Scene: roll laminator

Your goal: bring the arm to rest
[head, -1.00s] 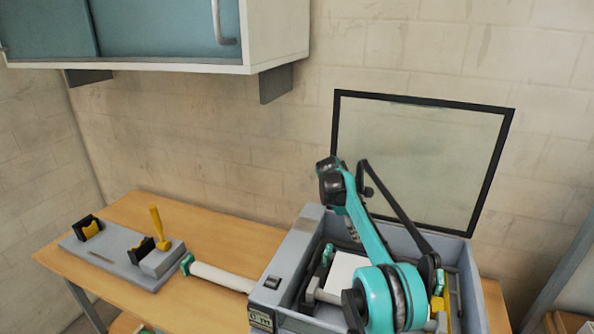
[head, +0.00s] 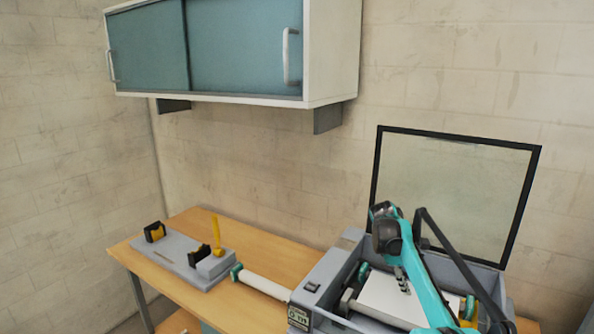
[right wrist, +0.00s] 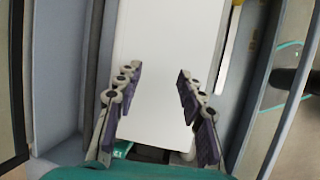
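My right gripper (head: 403,279) hangs over the open laminator, partly hidden by my teal arm. In the right wrist view its two fingers (right wrist: 159,108) are spread apart with nothing held between them. A flat white piece (head: 382,296) lies below inside the laminator (head: 325,273); it also shows under the fingers in the right wrist view (right wrist: 165,50). Whether the fingertips touch it cannot be told. My left gripper is in no view.
The laminator's framed lid (head: 455,185) stands open behind my arm. A white roller with teal ends (head: 265,282) lies on the wooden bench (head: 270,248). A grey stand (head: 180,262) with black cradles and a yellow lever is further left. A cabinet (head: 240,45) hangs above.

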